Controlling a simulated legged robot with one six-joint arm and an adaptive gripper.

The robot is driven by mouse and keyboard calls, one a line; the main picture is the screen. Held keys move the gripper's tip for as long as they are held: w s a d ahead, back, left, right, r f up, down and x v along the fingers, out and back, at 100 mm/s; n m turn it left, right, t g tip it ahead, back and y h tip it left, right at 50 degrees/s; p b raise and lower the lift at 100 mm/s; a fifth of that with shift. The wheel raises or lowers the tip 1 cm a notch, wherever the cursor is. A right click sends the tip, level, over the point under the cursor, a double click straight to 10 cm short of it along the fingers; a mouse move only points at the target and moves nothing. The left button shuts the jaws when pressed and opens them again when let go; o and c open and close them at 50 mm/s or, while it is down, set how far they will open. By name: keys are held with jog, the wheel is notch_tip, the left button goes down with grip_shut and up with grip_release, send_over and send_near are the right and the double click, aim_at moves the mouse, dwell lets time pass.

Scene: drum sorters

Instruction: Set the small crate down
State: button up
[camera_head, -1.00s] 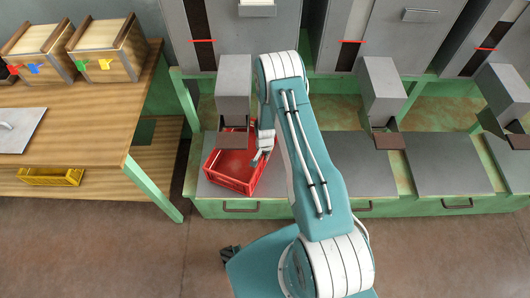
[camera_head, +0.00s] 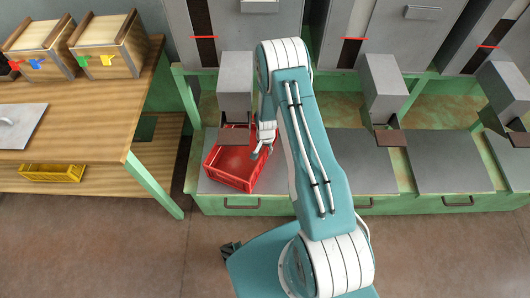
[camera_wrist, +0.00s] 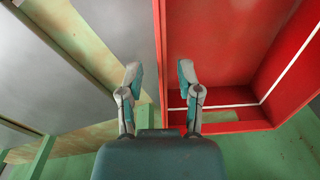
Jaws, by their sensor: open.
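The small red crate (camera_head: 234,168) sits on the grey plate of the green bench, below a grey chute, in the head view. It is empty as far as I see, and its back part is hidden under the chute. My gripper (camera_head: 261,148) is at the crate's right side. In the wrist view my gripper (camera_wrist: 159,75) is open, with one finger on each side of the red crate wall (camera_wrist: 160,60). The crate's inside (camera_wrist: 225,50) fills the right of that view. I cannot tell whether the fingers touch the wall.
The grey chute (camera_head: 235,100) hangs over the crate's back. More chutes (camera_head: 385,90) and bare grey plates (camera_head: 447,160) lie to the right. At left, a wooden table (camera_head: 80,125) holds wooden boxes (camera_head: 107,45); a yellow crate (camera_head: 52,172) is on its lower shelf.

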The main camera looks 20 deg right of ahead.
notch_tip(320, 180, up, 9)
dwell(0.3)
jog(key=shift+s+f, duration=0.1)
jog(key=shift+s, duration=0.1)
dwell(0.3)
